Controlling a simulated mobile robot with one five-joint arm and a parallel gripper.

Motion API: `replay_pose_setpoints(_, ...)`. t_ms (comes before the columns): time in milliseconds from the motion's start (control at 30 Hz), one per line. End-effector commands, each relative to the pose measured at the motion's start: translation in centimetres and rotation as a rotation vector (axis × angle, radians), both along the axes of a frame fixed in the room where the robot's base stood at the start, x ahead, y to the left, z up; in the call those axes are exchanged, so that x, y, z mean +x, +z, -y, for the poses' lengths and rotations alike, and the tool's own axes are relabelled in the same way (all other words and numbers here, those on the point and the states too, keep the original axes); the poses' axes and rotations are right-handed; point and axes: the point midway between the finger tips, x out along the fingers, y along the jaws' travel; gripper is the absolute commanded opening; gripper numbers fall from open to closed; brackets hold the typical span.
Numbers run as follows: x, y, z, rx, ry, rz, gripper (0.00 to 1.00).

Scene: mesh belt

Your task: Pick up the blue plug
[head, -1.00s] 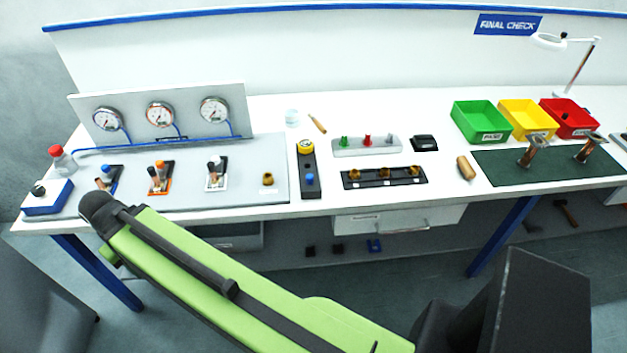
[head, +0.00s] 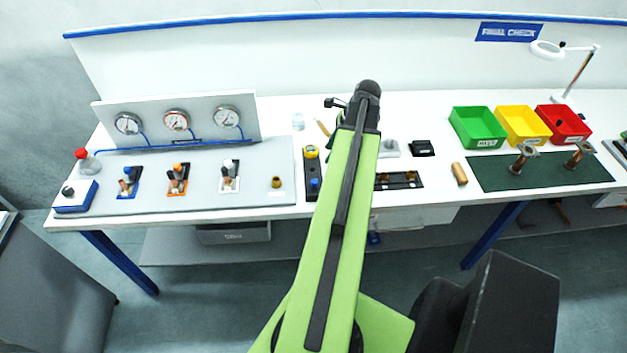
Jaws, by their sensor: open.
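A small blue piece (head: 315,183), which looks like the blue plug, stands upright at the near end of a narrow black block (head: 311,168). A yellow-topped round part (head: 311,152) sits at the block's far end. My green arm reaches up the middle of the head view, just right of the block. A small dark forked part, which looks like my gripper (head: 334,102), shows left of the arm's far end. It is beyond the blue piece and apart from it. It looks open and empty, though most of it is hidden behind the arm.
My arm hides part of the grey plug holder (head: 389,149) and the black rail (head: 410,181) with brass fittings. Left is a grey board (head: 205,198) with several valves. Right are a brown cylinder (head: 459,173), a green mat (head: 490,181) and green (head: 475,128), yellow and red bins.

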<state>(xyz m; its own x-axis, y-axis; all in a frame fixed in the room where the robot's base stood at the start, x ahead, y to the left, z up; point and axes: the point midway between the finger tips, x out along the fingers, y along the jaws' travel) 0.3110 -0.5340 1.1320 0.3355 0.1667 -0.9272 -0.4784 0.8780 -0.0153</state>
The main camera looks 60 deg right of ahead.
Motion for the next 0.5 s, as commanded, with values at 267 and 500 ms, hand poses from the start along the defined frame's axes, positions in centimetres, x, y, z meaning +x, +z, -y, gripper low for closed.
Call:
replay_pose_setpoints(267, -1.6, -0.1, 0.9, 0.020, -0.076, 0.004, 0.49)
replay_pose_setpoints(500, -0.3, -4.3, 0.3, 0.019, -0.072, 0.003, 0.49)
